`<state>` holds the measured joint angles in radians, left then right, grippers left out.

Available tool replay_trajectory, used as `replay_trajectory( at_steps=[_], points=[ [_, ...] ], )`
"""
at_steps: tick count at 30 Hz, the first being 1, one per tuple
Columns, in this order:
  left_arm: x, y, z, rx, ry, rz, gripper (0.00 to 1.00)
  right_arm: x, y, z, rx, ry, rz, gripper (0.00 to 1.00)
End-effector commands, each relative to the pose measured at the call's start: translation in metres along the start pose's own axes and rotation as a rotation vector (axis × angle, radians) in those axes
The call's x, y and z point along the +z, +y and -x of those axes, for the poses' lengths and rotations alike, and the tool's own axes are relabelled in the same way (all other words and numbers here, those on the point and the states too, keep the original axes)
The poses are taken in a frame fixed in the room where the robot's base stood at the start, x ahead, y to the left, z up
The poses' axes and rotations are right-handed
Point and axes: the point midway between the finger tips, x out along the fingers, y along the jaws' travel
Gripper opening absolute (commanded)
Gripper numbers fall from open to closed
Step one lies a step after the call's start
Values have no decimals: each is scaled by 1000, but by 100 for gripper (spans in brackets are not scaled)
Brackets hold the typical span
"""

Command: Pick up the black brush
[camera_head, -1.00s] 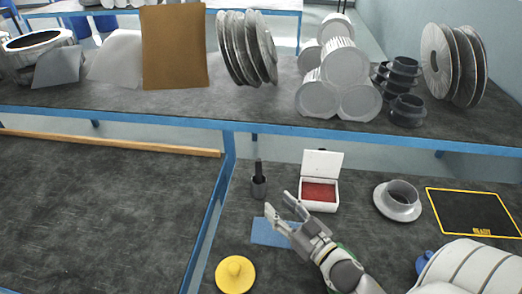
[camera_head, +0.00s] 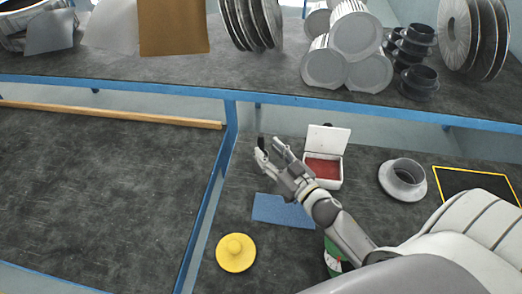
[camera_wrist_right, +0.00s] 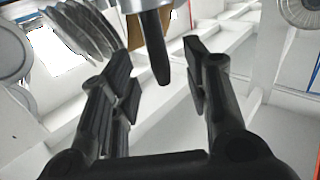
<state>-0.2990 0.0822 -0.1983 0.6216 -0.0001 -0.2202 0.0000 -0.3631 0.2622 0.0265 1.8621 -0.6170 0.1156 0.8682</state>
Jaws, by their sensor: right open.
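The black brush (camera_head: 261,141) is mostly hidden behind my right gripper in the head view; only its dark top shows. In the right wrist view its black handle (camera_wrist_right: 155,45) shows near the top, between and beyond the two fingertips, with its other end at a grey metal holder (camera_wrist_right: 133,5). My right gripper (camera_head: 267,149) is open, with its fingers on either side of the handle's line. No clear contact with the handle shows. The holder is hidden in the head view. My left gripper is not in view.
A white box with a red inside (camera_head: 322,183) stands close right of the gripper. A blue cloth (camera_head: 283,211), yellow knobbed disc (camera_head: 236,252), grey flange (camera_head: 402,180) and yellow-edged black mat (camera_head: 452,184) lie around. A blue-edged shelf (camera_head: 150,87) with parts runs behind.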

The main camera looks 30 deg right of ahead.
Motion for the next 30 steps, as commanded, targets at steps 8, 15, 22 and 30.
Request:
replay_trajectory(
  at_steps=[8,15,22,30],
  points=[
    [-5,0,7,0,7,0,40,4,2,-36,-1,2,-1,43],
    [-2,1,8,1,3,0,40,6,2,-48,0,0,-1,43],
    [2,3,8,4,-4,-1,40,6,2,-47,0,0,-1,36],
    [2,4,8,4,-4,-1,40,6,2,-47,0,0,-1,1]
  ],
)
